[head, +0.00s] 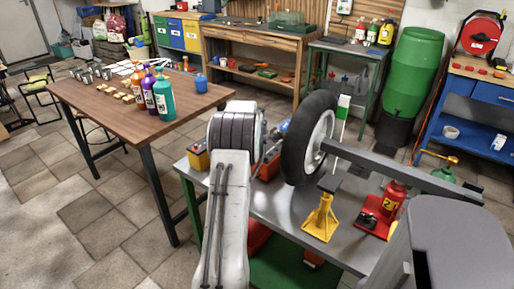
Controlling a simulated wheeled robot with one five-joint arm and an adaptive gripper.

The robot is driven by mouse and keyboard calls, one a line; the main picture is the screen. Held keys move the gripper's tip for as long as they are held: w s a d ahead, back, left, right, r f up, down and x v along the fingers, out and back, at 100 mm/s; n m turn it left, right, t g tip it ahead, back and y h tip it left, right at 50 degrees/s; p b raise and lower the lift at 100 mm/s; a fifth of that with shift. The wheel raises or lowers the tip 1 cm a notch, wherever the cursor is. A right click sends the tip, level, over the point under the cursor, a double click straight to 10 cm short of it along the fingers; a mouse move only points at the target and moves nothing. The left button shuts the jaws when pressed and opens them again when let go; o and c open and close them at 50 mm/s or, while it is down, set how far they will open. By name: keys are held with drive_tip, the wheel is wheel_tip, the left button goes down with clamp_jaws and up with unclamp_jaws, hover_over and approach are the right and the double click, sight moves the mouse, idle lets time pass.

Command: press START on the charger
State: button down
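I cannot pick out the charger or its START button for certain. A yellow and black box (198,157), perhaps a battery, stands at the left end of the grey workbench (285,208). An orange-red object (268,168) lies just right of my arm, partly hidden by it, with a blue part (283,128) behind it. My arm rises across the middle of the view and covers part of the bench. My gripper does not show; it may be hidden behind the arm.
A wheel (309,139) on a grey beam (400,170) stands over the bench. A yellow jack stand (321,219) and red bottle jack (391,203) are nearby. A wooden table (135,122) with bottles stands left. Tiled floor is open at the lower left.

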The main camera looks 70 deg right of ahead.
drive_tip(key=shift+f+b, duration=0.9)
drive_tip(key=shift+b, duration=0.05)
idle(1.0)
drive_tip(key=shift+r, duration=0.1)
drive_tip(key=shift+r+p, duration=0.55)
drive_tip(key=shift+r, duration=0.25)
drive_tip(key=shift+r, duration=0.1)
drive_tip(key=shift+r+p, duration=1.6)
drive_tip(key=shift+r, duration=0.8)
